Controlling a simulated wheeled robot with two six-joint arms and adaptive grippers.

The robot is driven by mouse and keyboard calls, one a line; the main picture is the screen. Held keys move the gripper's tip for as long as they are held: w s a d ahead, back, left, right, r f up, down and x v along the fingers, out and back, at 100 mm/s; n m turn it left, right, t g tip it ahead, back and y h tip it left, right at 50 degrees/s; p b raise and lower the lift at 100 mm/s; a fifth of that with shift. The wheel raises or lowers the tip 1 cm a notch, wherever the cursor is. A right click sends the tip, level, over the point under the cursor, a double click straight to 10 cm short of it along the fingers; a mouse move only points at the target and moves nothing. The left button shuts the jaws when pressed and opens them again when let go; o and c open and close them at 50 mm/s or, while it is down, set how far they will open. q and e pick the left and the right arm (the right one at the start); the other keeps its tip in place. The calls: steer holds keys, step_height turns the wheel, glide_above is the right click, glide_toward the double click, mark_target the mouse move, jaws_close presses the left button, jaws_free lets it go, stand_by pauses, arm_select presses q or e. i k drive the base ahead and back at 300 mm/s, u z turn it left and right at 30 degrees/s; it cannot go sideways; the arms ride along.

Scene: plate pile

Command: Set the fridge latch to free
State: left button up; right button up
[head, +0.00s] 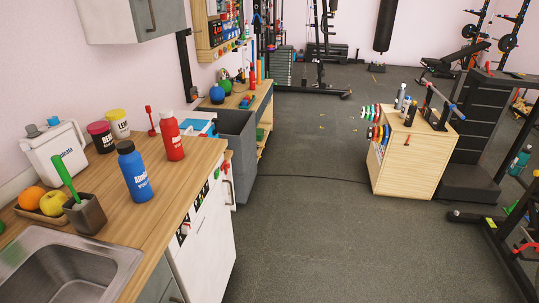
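A white cabinet-like front (207,245) stands under the wooden counter at the left; it may be the fridge, but no label confirms this. Black-and-white patches (183,228) sit along its upper edge. Small red and green marks (217,172) show near its far end. A dark, narrow handle-like part (231,191) is at that far end. I cannot make out a latch or its setting from here. The front looks closed. Neither of my grippers is in view.
The wooden counter (165,190) holds a blue bottle (135,175), a red bottle (171,137), tubs and fruit beside a metal sink (65,270). A grey bin (237,150) stands beyond it. The dark floor (310,230) is open up to a wooden cabinet (415,160) and gym equipment.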

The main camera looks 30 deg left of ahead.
mark_target(225, 166)
steer(key=u, duration=0.05)
steer(key=i, duration=1.05)
steer(key=u, duration=1.3)
steer(key=i, duration=0.75)
steer(key=u, duration=0.9)
